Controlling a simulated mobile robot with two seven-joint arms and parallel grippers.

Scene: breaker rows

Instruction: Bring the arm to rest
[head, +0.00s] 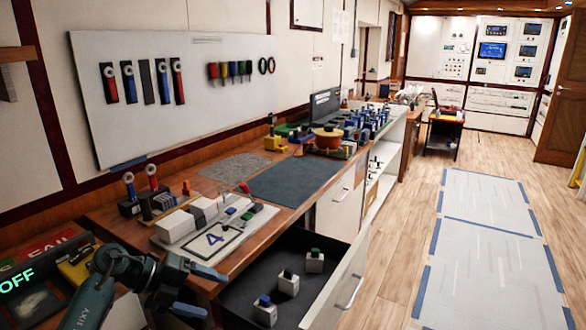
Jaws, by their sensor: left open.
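My left arm (120,275) comes in from the lower left, dark teal. Its left gripper (212,294) is open, with two blue-grey fingers spread and nothing between them. It hangs at the front edge of the workbench (190,262), beside the left end of the open drawer (240,300). A white board marked 4 (214,240) lies on the bench behind the gripper, with white breaker blocks (178,225) in a row on it. In the drawer stand three white breakers: one with a green top (314,261), one with a dark top (288,284), one with a blue top (265,313). My right gripper is out of view.
The drawer front (345,285) juts out over the floor. A red FAIL sign (55,243) and a yellow item (78,268) are beside my arm. A dark mat (295,180) lies clear on the bench. Tools hang on a white wall panel (200,80).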

